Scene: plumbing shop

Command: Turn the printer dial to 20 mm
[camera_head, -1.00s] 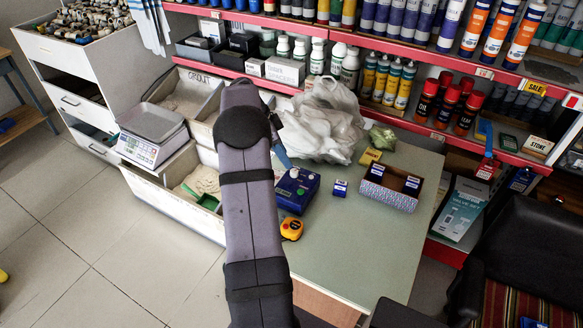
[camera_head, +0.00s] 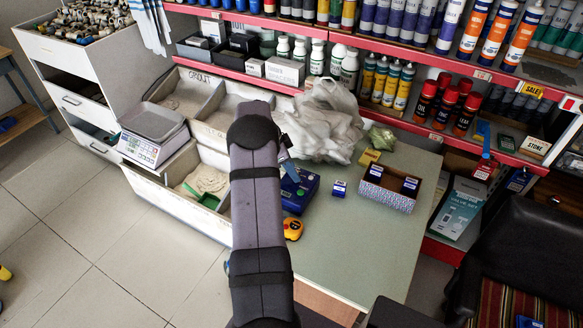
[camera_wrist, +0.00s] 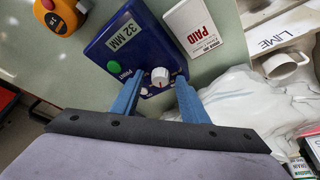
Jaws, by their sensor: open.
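The blue printer (camera_head: 301,190) sits on the green counter, partly hidden behind my arm in the head view. In the wrist view the printer (camera_wrist: 133,45) shows a "32 MM" label, a green button (camera_wrist: 113,68) and a white dial (camera_wrist: 160,77) with a dark and orange mark. My gripper (camera_wrist: 160,98) is open, with one blue finger on each side of the dial. The fingers look close to the dial; I cannot tell whether they touch it. In the head view my gripper is mostly hidden by my arm.
A yellow-orange tape measure (camera_head: 292,229) lies by the printer. A crumpled plastic bag (camera_head: 325,122) is behind it. A "PAID" card (camera_wrist: 192,27) lies beside it. The front counter (camera_head: 350,255) is clear.

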